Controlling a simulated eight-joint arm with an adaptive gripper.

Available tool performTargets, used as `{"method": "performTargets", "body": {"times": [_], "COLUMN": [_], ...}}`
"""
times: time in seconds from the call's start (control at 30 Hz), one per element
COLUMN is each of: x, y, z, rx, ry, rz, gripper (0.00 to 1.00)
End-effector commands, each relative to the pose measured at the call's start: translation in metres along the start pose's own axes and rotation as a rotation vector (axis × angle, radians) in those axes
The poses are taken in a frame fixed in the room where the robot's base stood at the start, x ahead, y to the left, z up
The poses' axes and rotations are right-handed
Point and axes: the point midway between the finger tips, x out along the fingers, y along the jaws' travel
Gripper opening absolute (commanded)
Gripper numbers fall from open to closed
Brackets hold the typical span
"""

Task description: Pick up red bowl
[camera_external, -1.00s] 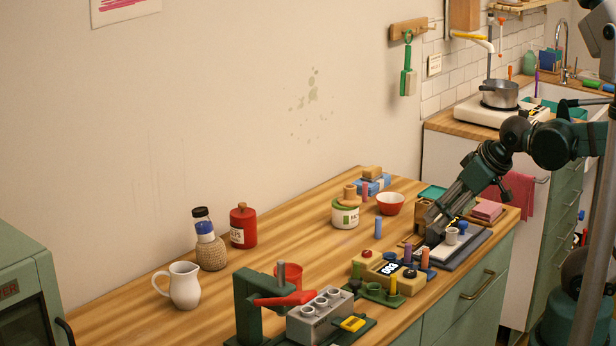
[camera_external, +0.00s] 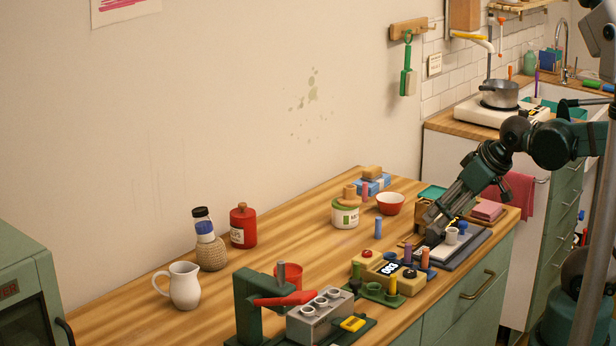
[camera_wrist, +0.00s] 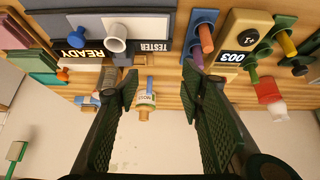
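The red bowl (camera_external: 390,203), white inside, sits upright on the wooden counter, towards the back right in the external view. My gripper (camera_external: 432,230) is in front of it and to its right, low over the tester area and apart from the bowl. In the wrist view my gripper's two green padded fingers (camera_wrist: 160,82) are spread wide with nothing between the pads. I cannot make out the red bowl in the wrist view; a finger may hide it.
A labelled jar (camera_external: 345,212) stands left of the bowl, with blue boxes (camera_external: 371,185) behind. The yellow 003 device (camera_external: 385,268), a small white cup (camera_external: 451,235) and pegs crowd the gripper. The counter's left-middle has free room.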

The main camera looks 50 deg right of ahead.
Motion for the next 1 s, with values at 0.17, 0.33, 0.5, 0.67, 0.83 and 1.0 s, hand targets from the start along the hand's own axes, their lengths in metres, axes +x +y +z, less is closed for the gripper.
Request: {"method": "performTargets", "body": {"times": [0.17, 0.33, 0.5, 0.67, 0.83, 1.0], "x": [0.000, 0.000, 0.000, -0.001, -0.003, -0.004], "y": [0.000, 0.000, 0.000, 0.001, 0.004, 0.009], "z": [0.000, 0.000, 0.000, -0.003, -0.014, -0.032], "rx": [0.000, 0.000, 0.000, -0.011, -0.055, -0.139], "ry": [0.000, 0.000, 0.000, -0.004, -0.019, -0.049], "rz": [0.000, 0.000, 0.000, 0.001, 0.005, 0.008], "gripper": [0.64, 0.71, 0.71, 0.71, 0.71, 0.71]}}
